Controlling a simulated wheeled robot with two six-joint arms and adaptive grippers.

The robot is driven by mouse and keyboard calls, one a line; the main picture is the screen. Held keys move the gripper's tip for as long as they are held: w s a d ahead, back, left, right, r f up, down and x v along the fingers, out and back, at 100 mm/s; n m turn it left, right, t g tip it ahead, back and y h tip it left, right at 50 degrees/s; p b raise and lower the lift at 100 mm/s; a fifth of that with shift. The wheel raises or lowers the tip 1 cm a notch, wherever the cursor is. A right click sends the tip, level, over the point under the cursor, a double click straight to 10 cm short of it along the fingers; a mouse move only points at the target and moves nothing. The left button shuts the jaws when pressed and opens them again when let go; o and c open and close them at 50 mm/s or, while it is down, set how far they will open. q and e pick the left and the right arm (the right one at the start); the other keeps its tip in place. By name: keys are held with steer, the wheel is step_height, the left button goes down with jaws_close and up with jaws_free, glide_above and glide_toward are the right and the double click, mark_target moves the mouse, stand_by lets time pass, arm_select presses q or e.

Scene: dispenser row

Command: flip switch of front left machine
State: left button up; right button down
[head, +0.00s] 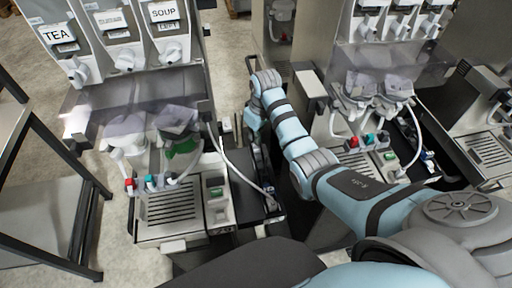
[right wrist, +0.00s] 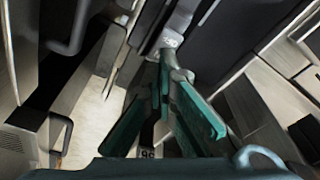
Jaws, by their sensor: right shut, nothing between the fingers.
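The front left machine (head: 160,215) stands at the left in the head view, with TEA and SOUP labels on its hoppers. A small green-lit switch (head: 216,191) sits on the panel right of its drip grille. My right arm reaches in from the right and bends down beyond the machine's right side. My right gripper (head: 259,160) is small and dark there, apart from the green switch. In the right wrist view its teal-padded fingers (right wrist: 166,62) come together, shut and empty, in front of dark and grey machine parts. I cannot tell whether they touch anything. My left gripper is not in view.
A similar machine (head: 350,175) stands to the right, partly behind my arm, with another (head: 490,150) at the far right. A white hose (head: 235,165) loops beside the front left machine. A dark-framed rack (head: 50,180) stands at the left. Pale floor shows between them.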

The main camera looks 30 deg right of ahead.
steer(key=shift+f+b, duration=0.45)
steer(key=shift+f, duration=0.7)
stand_by(0.4)
steer(key=shift+s+r, duration=0.1)
step_height(320, 180, up, 3)
steer(key=p, duration=0.2)
steer(key=shift+p, duration=0.3)
steer(key=shift+w+r, duration=0.15)
steer(key=shift+w, duration=0.05)
steer(key=shift+s+r+b, duration=0.1)
steer(key=shift+r+b, duration=0.25)
steer(key=shift+r, duration=1.45)
steer(key=shift+a+f, duration=0.1)
